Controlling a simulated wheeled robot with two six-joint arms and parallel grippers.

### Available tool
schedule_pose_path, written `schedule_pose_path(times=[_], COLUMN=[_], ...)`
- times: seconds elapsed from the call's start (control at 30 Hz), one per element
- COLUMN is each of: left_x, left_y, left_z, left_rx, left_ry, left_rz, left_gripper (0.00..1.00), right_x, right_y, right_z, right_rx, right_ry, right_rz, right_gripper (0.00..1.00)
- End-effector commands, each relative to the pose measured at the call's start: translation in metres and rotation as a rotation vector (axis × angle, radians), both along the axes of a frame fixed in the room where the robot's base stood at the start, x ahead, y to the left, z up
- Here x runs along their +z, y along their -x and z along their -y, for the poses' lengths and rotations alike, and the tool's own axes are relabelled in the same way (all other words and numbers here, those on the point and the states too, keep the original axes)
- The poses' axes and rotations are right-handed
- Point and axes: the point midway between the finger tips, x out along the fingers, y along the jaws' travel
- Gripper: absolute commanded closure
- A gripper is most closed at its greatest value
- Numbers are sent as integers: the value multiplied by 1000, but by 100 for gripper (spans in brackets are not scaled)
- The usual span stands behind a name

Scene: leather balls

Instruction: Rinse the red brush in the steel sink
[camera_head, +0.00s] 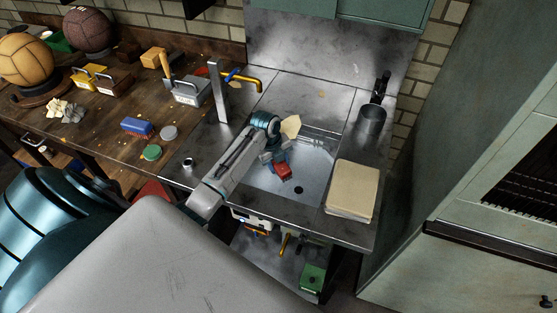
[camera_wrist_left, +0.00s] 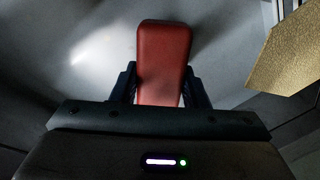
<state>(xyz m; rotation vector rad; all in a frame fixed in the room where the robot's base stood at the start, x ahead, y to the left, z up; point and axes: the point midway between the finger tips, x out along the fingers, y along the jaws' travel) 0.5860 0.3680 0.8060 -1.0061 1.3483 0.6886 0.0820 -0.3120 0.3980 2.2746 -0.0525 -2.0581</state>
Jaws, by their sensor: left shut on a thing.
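The red brush (camera_head: 283,172) is in the steel sink (camera_head: 262,182), low in the basin and close to the round dark drain. My left gripper (camera_head: 275,160) is shut on it. In the left wrist view the brush (camera_wrist_left: 163,62) shows its smooth red back between the two dark fingers of the gripper (camera_wrist_left: 164,85). Its bristles are hidden, and I cannot tell whether it touches the basin floor. The faucet (camera_head: 240,79), with a yellow spout and a blue part, stands at the sink's back left. My right gripper is not in view.
A tan cloth or sponge piece (camera_head: 291,126) lies at the basin's back edge, near my gripper. A folded cream towel (camera_head: 353,190) and a grey cup (camera_head: 371,119) stand on the right ledge. A blue brush (camera_head: 137,126) and tins lie on the left wooden bench.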

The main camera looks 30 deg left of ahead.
Motion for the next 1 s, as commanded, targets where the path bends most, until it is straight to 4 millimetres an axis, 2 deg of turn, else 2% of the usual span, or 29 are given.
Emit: schedule_pose_path(times=[0.27, 1.0], left_x=[8, 69], left_y=[0, 0], left_z=[0, 0], left_rx=[0, 0], left_ry=[0, 0], left_rz=[1, 1], left_gripper=[78, 78], right_x=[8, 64], right_y=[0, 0], right_z=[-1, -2], right_rx=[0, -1], right_ry=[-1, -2], right_rz=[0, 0], right_gripper=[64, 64])
